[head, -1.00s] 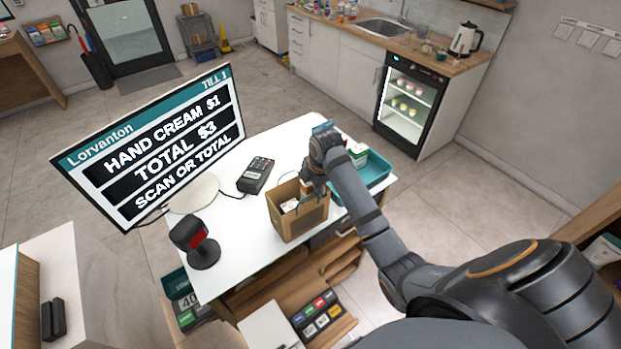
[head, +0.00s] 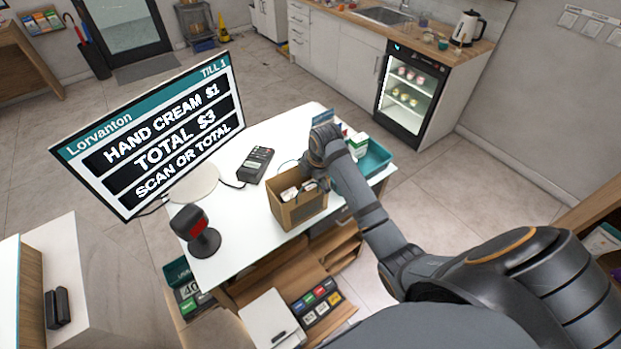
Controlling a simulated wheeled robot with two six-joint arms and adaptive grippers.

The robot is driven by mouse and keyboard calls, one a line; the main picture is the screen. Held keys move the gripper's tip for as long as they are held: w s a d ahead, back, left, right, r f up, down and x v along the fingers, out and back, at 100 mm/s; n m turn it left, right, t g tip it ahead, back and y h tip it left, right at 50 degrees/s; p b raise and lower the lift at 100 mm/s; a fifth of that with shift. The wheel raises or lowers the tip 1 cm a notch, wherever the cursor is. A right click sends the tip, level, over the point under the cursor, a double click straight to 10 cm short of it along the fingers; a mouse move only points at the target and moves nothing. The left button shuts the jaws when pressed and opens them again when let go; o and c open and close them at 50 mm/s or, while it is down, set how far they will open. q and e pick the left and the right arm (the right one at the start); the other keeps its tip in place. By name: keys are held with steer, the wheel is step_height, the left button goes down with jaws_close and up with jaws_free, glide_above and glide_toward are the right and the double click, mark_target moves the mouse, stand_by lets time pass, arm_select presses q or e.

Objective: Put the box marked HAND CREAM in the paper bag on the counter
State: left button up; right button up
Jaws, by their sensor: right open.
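The brown paper bag (head: 300,211) stands upright and open on the white counter. Small whitish items (head: 289,193) show inside its mouth. I cannot read their labels, so I cannot tell which is the HAND CREAM box. My right gripper (head: 317,182) is open at the right side of the bag's mouth, pointing down. Its fingertips are partly hidden by my own wrist and the bag. My left gripper is not in view.
A teal tray (head: 377,163) with a white-and-green box (head: 358,143) stands right of my wrist. A card terminal (head: 256,164), a scanner (head: 196,231) and the till screen (head: 160,135) are to the left. The counter's middle is clear.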

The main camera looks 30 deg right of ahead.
stand_by(0.5)
steer(key=shift+d+r, duration=0.1)
steer(key=shift+r, duration=0.1)
steer(key=v, duration=1.1)
steer(key=shift+r, duration=0.3)
steer(key=shift+s, duration=0.15)
